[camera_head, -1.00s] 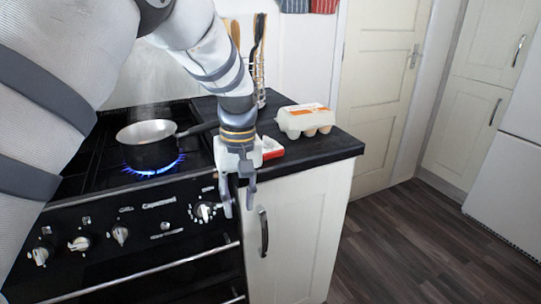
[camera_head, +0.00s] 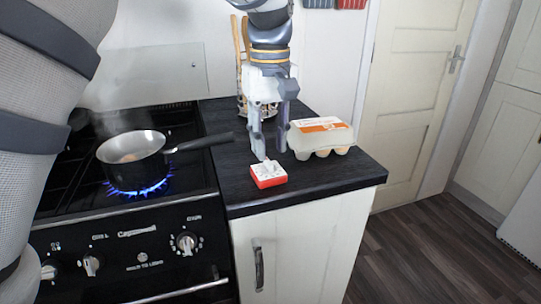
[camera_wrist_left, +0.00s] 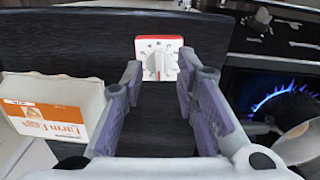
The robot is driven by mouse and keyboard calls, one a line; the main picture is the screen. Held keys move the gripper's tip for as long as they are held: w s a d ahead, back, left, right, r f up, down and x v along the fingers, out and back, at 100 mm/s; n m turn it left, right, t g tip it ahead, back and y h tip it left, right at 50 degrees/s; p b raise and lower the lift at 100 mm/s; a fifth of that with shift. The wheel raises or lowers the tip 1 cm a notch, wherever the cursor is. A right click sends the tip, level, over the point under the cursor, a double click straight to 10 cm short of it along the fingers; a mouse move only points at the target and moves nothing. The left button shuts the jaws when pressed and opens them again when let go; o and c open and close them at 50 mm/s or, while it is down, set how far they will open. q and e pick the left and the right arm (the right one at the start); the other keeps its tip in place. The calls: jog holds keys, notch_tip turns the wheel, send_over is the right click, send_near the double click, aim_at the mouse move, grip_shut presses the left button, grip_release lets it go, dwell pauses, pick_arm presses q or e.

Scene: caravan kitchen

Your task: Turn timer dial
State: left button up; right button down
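The timer (camera_head: 268,174) is a small red block with a white face, lying on the dark countertop near its front edge. Its white dial (camera_wrist_left: 158,62) shows in the left wrist view, straight ahead between the fingers. My left gripper (camera_head: 269,152) is above and just behind the timer, pointing down, with its fingers apart. In the left wrist view my left gripper (camera_wrist_left: 158,80) is open and empty, and the timer is beyond the fingertips. Whether a fingertip touches the timer cannot be told. My right gripper is not in view.
An egg carton (camera_head: 320,136) stands right of the gripper, close to it. A pan (camera_head: 132,152) steams on a lit burner to the left, its handle reaching toward the counter. A utensil holder (camera_head: 242,75) stands behind.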

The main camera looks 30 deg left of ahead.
aim_at(270, 164)
pick_arm(q)
jog(key=shift+f, duration=2)
grip_shut()
jog(key=m, duration=0.4)
jog(key=shift+s+a+m, duration=0.1)
jog(key=shift+a+m, duration=0.1)
jog(key=shift+m, duration=0.2)
grip_release()
notch_tip(270, 164, up, 12)
